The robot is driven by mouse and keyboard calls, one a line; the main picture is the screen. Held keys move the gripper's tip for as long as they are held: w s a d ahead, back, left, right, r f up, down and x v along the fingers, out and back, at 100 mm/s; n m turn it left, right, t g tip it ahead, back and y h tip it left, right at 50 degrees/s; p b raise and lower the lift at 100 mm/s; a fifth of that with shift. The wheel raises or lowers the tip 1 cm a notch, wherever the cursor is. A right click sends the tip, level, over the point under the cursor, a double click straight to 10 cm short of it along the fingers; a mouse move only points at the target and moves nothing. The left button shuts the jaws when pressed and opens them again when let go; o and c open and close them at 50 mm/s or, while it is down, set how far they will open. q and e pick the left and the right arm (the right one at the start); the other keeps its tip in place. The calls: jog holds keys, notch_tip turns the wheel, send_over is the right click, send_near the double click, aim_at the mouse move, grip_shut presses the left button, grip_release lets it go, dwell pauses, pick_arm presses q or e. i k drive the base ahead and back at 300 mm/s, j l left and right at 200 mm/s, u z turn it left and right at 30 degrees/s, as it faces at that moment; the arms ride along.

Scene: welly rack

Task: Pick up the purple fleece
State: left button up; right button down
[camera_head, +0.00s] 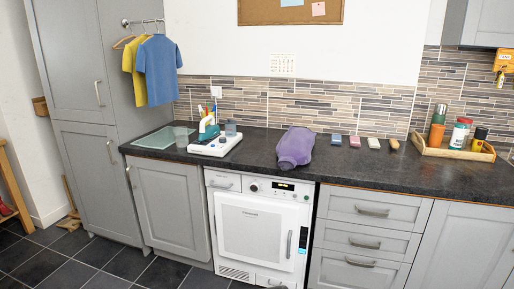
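A purple item (296,146), which looks like the fleece, lies on the dark countertop (345,170) above the white washing machine or dryer. It is a rounded bundle with a narrower, darker end at the counter's front edge. Its exact shape is hard to make out at this size. Nothing touches it from above. Neither of my grippers shows in the head view.
Several small blocks or brushes (355,141) lie to the right. A wooden tray (428,150) holds bottles. Shirts (160,70) hang at left. Counter front right is clear.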

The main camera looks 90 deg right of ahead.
aim_at(294, 149)
jog(key=z, duration=3.1)
